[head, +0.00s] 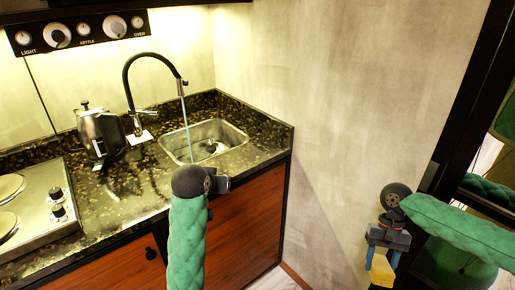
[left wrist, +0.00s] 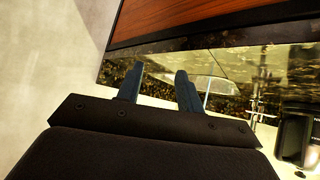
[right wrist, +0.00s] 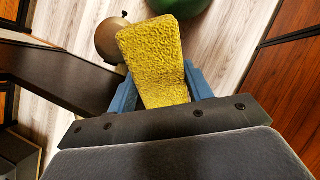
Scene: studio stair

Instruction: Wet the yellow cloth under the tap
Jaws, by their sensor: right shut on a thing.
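The yellow cloth (right wrist: 160,65) is a rough, textured piece between the blue fingers of my right gripper (right wrist: 162,90). In the head view the cloth (head: 381,270) hangs below my right gripper (head: 384,245), at the lower right and well away from the sink. The black tap (head: 140,75) arches over the counter, and a thin stream of water runs from its spout into the metal sink (head: 235,135). My left gripper (head: 222,183) is in front of the sink's front edge. In the left wrist view its fingers (left wrist: 159,78) are apart with nothing between them.
A kettle (head: 97,130) stands left of the tap, and a hob (head: 35,200) is at the far left. A bare wall (head: 340,90) rises right of the sink. A dark frame (head: 455,120) stands at the right. The wooden cabinet front (head: 240,225) is below the counter.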

